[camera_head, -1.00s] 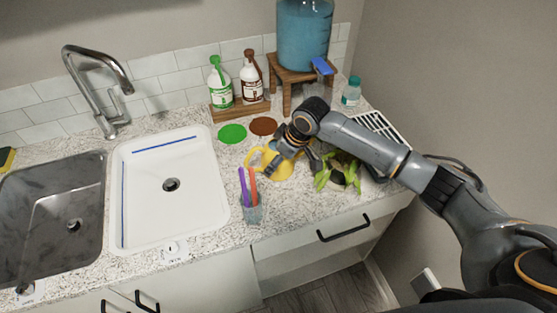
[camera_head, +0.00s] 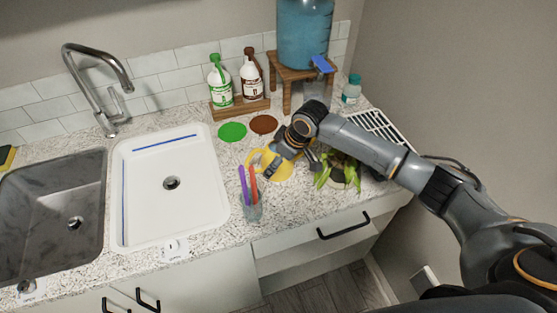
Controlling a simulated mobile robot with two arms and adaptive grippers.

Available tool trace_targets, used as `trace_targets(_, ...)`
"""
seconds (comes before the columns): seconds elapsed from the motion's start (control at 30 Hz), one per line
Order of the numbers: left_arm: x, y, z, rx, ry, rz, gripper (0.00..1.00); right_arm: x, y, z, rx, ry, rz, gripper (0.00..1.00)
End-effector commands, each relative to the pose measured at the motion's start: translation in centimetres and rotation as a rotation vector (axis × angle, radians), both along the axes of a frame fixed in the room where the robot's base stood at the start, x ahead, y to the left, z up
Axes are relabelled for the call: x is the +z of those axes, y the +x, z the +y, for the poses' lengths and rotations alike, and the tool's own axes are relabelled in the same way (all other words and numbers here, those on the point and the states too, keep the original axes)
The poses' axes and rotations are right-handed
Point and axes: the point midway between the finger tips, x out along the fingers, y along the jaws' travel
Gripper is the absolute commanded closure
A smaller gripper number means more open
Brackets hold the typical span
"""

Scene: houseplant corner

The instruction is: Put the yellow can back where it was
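The yellow can (camera_head: 256,157) stands on the counter right of the white basin, with its looped part showing left of my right gripper. A yellow patch (camera_head: 284,174) shows below the gripper; I cannot tell whether it is part of the can or a disc under it. My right gripper (camera_head: 271,161) is at the can, its fingers reaching down against or just beside it. The gripper hides much of the can, and I cannot tell whether the fingers are closed on it. My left gripper is not in view.
A cup with pens (camera_head: 251,207) stands just in front. A leafy plant (camera_head: 340,168) is right of the gripper. A green disc (camera_head: 232,131) and a brown disc (camera_head: 263,124) lie behind. Two bottles stand on a wooden tray (camera_head: 241,110), beside a wooden stand (camera_head: 300,75) with a blue water tank.

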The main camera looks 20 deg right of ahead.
Motion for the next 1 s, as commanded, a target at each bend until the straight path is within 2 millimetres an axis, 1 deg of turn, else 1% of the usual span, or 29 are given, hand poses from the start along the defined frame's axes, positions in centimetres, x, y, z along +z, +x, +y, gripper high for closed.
trace_targets(0.07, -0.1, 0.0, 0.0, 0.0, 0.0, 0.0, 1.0, 0.6, -0.1, -0.2, 0.0, -0.001, -0.002, 0.0)
trace_targets(0.17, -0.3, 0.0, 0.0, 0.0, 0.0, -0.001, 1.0, 2.0, -0.5, -0.6, 0.0, 0.0, -0.005, 0.0)
trace_targets(0.4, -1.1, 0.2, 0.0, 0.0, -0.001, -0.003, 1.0, 6.8, -2.0, -1.9, 0.0, 0.0, -0.005, 0.0)
trace_targets(0.5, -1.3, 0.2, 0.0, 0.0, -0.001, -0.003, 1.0, 8.6, -2.6, -2.3, 0.0, -0.001, -0.004, 0.0)
trace_targets(0.6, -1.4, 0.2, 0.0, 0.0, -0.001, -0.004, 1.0, 9.9, -3.0, -2.6, 0.0, 0.001, -0.002, 0.0)
trace_targets(0.77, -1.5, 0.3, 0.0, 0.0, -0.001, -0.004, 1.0, 11.1, -3.4, -2.9, 0.0, 0.0, -0.001, 0.0)
trace_targets(1.0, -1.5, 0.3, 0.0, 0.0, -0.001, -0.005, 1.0, 11.3, -3.5, -2.9, -0.001, 0.001, -0.001, 0.0)
